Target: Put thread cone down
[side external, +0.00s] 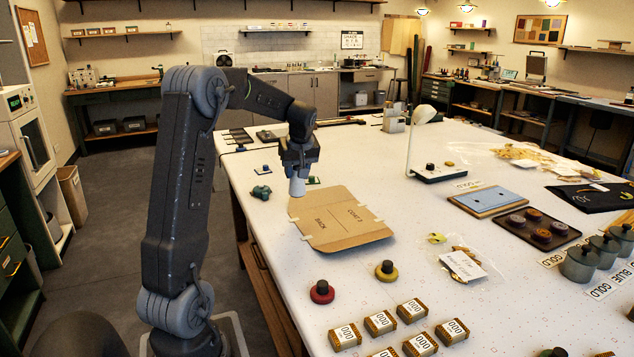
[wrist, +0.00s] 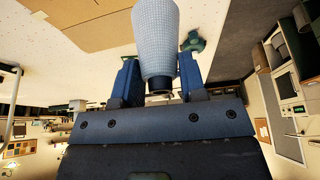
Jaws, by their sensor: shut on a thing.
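The thread cone (wrist: 155,35) is pale blue-white. My gripper (wrist: 157,82) is shut on it near its dark-rimmed end, with one blue finger on each side.
The flat cardboard sheet (side external: 345,222) lies just right of the cone. A small teal object (side external: 261,192) sits left of it. Red (side external: 322,292) and yellow (side external: 386,270) knobs and several labelled boxes (side external: 380,323) stand nearer the front. A white lamp (side external: 424,118) stands behind.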

